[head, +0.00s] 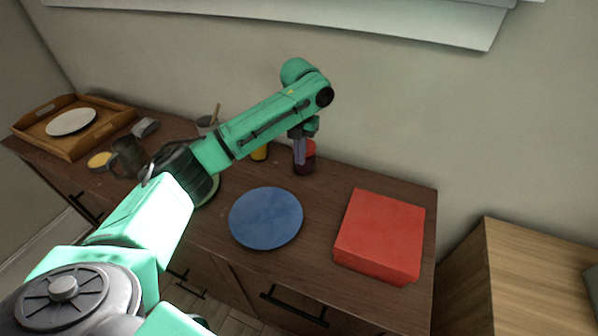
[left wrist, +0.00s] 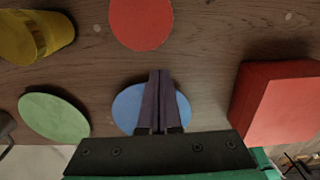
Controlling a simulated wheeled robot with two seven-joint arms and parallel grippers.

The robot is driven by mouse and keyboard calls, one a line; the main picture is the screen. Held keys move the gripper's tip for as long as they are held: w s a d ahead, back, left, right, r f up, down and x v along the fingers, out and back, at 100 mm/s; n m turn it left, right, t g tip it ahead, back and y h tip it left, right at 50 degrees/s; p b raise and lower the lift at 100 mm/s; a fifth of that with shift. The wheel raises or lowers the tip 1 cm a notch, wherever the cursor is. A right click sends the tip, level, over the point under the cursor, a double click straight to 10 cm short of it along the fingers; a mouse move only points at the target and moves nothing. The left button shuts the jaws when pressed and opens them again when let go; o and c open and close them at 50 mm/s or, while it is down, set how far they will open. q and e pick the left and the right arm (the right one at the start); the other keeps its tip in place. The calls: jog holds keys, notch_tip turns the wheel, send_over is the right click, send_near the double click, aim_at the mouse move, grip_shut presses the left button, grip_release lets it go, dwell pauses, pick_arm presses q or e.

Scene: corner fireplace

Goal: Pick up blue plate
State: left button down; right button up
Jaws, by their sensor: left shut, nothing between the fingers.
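The blue plate (head: 265,218) lies flat on the dark wooden cabinet top (head: 318,212), left of the red box. My left gripper (head: 300,164) points down behind the plate, near the wall, in the head view. Its fingers are shut with nothing between them. In the left wrist view the shut fingers (left wrist: 157,98) cover the middle of the blue plate (left wrist: 126,108), and its lower part is hidden by my gripper. I see no contact with the plate. My right gripper is in neither view.
A red box (head: 380,235) stands right of the plate. A red-topped round item (head: 309,148) is close beside my left fingers; its top is a red disc (left wrist: 141,22). A green plate (left wrist: 54,115) and a yellow cup (left wrist: 36,36) are leftward. A wooden tray (head: 68,148) is far left.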

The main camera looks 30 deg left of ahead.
aim_at(294, 195)
pick_arm(q)
notch_tip(294, 195, down, 9)
jog(key=shift+s+r+p, duration=0.1)
jog(key=shift+s+p, duration=0.05)
jog(key=shift+p, duration=0.35)
jog(key=s+p, duration=0.2)
jog(key=s, duration=0.1)
jog(key=shift+s+r, duration=0.15)
jog(key=shift+s, duration=0.4)
jog(key=shift+w+d, duration=0.1)
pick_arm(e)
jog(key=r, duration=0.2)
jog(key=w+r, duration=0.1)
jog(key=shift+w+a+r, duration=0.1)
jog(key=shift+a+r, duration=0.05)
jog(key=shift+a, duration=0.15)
pick_arm(q)
jog(key=shift+d, duration=0.1)
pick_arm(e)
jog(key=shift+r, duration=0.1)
